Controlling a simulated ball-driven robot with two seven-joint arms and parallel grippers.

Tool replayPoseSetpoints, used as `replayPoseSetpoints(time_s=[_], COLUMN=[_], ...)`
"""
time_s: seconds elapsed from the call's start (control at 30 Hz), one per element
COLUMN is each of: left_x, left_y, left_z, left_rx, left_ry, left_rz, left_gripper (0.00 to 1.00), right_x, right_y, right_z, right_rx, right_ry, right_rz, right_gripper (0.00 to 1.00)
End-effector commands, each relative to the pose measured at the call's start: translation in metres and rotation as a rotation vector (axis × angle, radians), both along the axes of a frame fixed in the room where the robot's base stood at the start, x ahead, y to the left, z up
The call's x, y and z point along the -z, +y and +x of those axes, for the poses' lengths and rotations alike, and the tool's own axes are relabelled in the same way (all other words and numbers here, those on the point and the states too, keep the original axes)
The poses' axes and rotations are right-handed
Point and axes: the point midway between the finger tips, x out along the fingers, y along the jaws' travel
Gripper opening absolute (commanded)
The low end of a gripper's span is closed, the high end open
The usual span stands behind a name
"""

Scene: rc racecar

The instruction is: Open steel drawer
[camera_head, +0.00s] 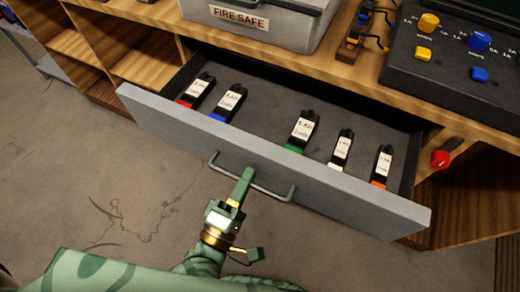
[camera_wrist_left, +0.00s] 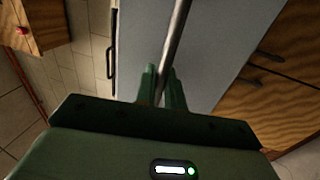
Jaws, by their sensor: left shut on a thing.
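The steel drawer (camera_head: 300,165) stands pulled out from the wooden bench, and its grey front faces me. Its inside shows in the head view, with several labelled battery packs lying in it. The bar handle (camera_head: 272,193) runs along the drawer front. My left gripper (camera_head: 244,180) is at the handle, its green fingers closed around the bar. In the left wrist view the handle (camera_wrist_left: 176,45) passes between the two fingers of my left gripper (camera_wrist_left: 162,85), in front of the grey drawer front (camera_wrist_left: 215,60). My right gripper does not show in either view.
A grey box marked FIRE SAFE (camera_head: 260,20) stands on the wooden bench top above the drawer. A dark panel with coloured knobs (camera_head: 460,60) is at the right. Open wooden shelves (camera_head: 140,55) are at the left. The concrete floor before the drawer is clear.

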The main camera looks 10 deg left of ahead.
Motion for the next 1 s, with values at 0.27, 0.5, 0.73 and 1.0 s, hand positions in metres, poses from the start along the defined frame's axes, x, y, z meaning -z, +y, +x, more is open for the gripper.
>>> replayPoseSetpoints(time_s=[0.27,0.5,0.73,1.0], left_x=[0.0,0.001,0.001,0.001], left_y=[0.014,0.019,0.019,0.019], left_z=[-0.045,-0.06,-0.061,-0.061], left_rx=[0.002,0.002,0.001,0.001], left_ry=[0.003,0.002,0.003,0.003], left_rz=[0.001,0.002,0.001,0.001], left_gripper=[0.0,0.0,0.0,0.25], right_x=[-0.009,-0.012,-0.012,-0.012], right_y=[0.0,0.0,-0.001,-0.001], right_z=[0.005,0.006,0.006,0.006], right_rx=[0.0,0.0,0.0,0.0], right_ry=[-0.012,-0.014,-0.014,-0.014], right_rz=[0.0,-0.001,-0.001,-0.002], right_gripper=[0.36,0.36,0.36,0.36])
